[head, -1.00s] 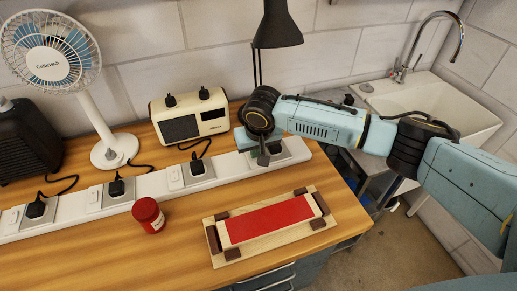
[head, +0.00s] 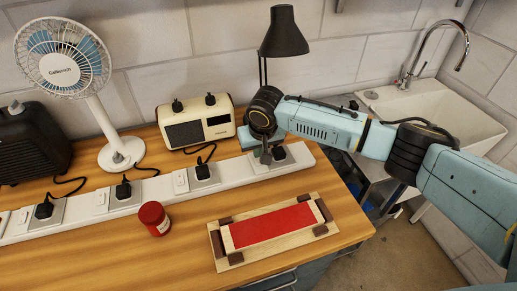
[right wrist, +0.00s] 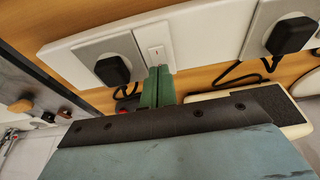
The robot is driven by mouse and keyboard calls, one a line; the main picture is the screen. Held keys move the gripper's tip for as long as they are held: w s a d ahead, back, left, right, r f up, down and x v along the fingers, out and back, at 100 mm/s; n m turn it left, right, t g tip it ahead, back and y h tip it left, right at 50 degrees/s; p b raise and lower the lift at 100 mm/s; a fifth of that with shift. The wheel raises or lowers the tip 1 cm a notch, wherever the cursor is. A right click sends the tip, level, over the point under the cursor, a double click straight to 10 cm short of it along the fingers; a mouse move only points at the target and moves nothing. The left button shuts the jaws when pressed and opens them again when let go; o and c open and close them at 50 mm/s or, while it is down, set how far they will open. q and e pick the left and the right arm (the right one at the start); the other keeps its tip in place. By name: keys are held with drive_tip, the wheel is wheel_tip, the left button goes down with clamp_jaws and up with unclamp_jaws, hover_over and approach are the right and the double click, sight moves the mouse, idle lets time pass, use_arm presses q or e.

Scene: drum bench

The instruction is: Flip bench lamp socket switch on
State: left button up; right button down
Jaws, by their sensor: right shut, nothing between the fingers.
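The long white socket strip (head: 233,176) runs along the bench. Its right-end socket has a black plug (head: 278,153), which also shows in the right wrist view (right wrist: 113,70). The white rocker switch (right wrist: 155,54) sits beside that plug in the right wrist view; in the head view my right gripper hides it. My right gripper (head: 265,157) is shut and empty, pointing down at the strip. Its green fingertips (right wrist: 158,72) are right at the switch's near end; I cannot tell whether they touch. The switch's on or off position is unclear. The black bench lamp (head: 284,32) stands behind. My left gripper is not in view.
A cream radio (head: 197,126), a white fan (head: 64,62) and a dark box (head: 32,142) stand behind the strip. A red jar (head: 154,218) and a wooden tray with red centre (head: 272,224) lie in front. A sink (head: 432,115) is at right.

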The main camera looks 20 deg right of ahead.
drive_tip(key=p+v, duration=0.2)
drive_tip(key=p, duration=0.1)
drive_tip(key=p+v, duration=0.1)
drive_tip(key=v, duration=0.1)
drive_tip(key=shift+w, duration=0.35)
drive_tip(key=s+v, duration=0.2)
drive_tip(key=v, duration=0.7)
drive_tip(key=shift+f, duration=0.2)
